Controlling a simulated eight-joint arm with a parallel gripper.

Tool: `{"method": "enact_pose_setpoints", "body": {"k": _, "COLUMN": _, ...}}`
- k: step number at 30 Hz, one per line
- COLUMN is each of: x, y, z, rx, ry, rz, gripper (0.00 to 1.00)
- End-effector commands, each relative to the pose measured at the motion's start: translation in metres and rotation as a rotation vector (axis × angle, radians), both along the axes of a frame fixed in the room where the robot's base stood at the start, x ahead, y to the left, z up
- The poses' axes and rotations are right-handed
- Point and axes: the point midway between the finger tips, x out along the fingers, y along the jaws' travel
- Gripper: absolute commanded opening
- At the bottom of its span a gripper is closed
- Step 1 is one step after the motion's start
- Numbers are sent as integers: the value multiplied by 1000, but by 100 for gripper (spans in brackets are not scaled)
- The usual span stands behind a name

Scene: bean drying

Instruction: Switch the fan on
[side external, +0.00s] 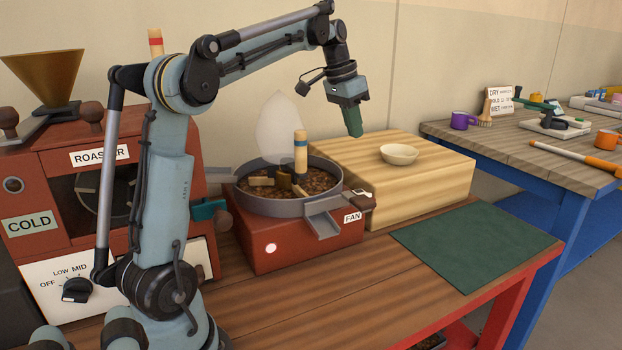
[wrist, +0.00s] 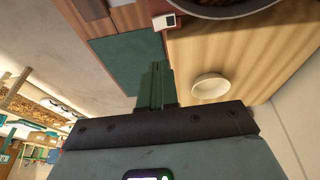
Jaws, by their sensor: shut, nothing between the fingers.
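The fan's red box (side external: 300,258) carries a round grey tray (side external: 250,207) of brown beans. A FAN label (side external: 352,217) is on its right side. A small white-and-dark switch (side external: 362,193) sits above the label; it also appears near the top of the wrist view (wrist: 170,20). I cannot tell which way it is set. A pale round spot (side external: 271,248) is on the box front. My gripper (side external: 356,134) is shut and empty, in the air above the wooden block, apart from the switch. Its green fingers (wrist: 156,68) show in the wrist view.
A striped post (side external: 300,150) rises from the tray, with a pale plume (side external: 284,130) behind. The red roaster (side external: 60,190) is at left. A green mat (side external: 475,238) lies clear at right.

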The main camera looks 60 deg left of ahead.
Motion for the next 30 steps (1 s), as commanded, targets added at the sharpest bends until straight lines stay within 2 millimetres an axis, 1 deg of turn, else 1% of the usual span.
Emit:
{"method": "enact_pose_setpoints", "body": {"k": 4, "x": 2, "y": -1, "z": -7, "rx": 0, "ry": 0, "rz": -1, "gripper": 0}}
{"method": "enact_pose_setpoints", "body": {"k": 7, "x": 6, "y": -1, "z": -17, "rx": 0, "ry": 0, "rz": -1, "gripper": 0}}
{"method": "enact_pose_setpoints", "body": {"k": 14, "x": 17, "y": -4, "z": -55, "rx": 0, "ry": 0, "rz": -1, "gripper": 0}}
{"method": "enact_pose_setpoints", "body": {"k": 21, "x": 29, "y": -6, "z": -97, "rx": 0, "ry": 0, "rz": -1, "gripper": 0}}
{"method": "enact_pose_setpoints", "body": {"k": 27, "x": 29, "y": -10, "z": -122, "rx": 2, "ry": -1, "rz": 1, "gripper": 0}}
{"method": "enact_pose_setpoints", "body": {"k": 30, "x": 29, "y": -11, "z": -129, "rx": 2, "ry": -1, "rz": 2, "gripper": 0}}
